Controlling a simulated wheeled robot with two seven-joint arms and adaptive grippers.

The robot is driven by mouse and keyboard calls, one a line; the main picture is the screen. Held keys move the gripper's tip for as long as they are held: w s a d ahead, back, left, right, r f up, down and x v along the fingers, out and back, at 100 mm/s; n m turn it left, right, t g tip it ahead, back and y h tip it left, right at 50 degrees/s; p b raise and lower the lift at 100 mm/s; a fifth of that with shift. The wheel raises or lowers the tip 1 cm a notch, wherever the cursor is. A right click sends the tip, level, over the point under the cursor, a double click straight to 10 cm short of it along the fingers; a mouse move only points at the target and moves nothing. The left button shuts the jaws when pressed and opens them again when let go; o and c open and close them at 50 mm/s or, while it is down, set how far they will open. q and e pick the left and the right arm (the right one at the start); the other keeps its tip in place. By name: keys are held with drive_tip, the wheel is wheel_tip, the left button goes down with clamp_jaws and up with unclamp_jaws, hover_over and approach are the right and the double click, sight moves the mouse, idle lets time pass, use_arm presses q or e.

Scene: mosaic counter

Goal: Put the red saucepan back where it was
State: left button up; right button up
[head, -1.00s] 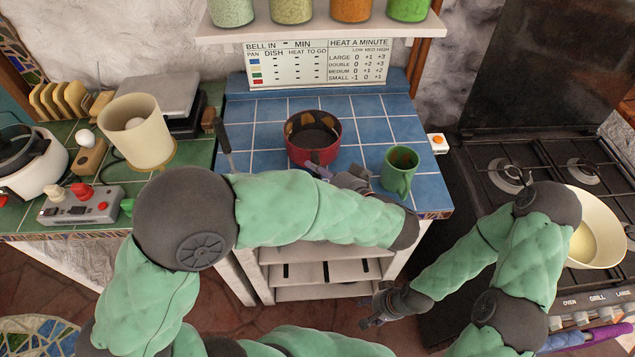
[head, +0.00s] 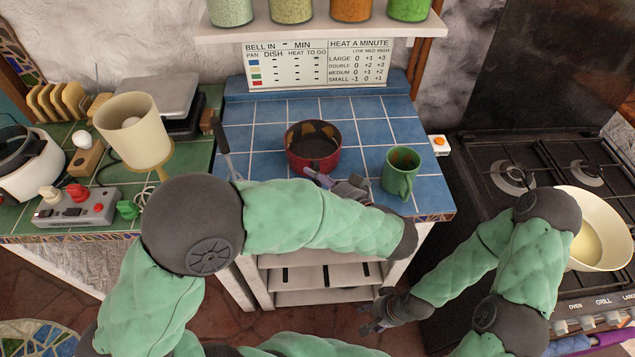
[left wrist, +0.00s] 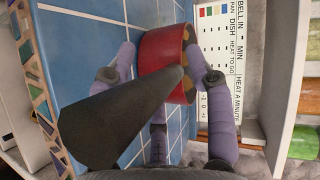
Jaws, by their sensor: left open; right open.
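The red saucepan (head: 325,156) stands upright on the blue tiled counter (head: 262,137), below the wall chart. In the left wrist view its red side (left wrist: 160,62) shows beyond the fingers, with its dark handle (left wrist: 105,125) reaching back towards the camera between them. My left gripper (head: 317,176) is at the near side of the pan, its fingers spread around the handle without closing on it. I cannot tell whether a fingertip touches the pan. My right gripper (head: 372,318) is open and empty, low in front of the counter.
A green mug (head: 397,180) stands right of the saucepan, close to my left wrist. A cream pan (head: 600,228) sits on the stove (head: 515,150) at right. A grey utensil (head: 222,145) is at the blue counter's left edge. Blue tiles behind the saucepan are clear.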

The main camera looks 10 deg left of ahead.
use_arm(q)
drive_tip(key=shift+r, duration=0.1)
drive_tip(key=shift+d+r, duration=0.1)
drive_tip(key=shift+r, duration=0.05)
drive_tip(key=p+v, duration=0.2)
drive_tip(key=v, duration=0.9)
drive_tip(key=shift+s+d, duration=0.3)
drive_tip(key=shift+s, duration=0.05)
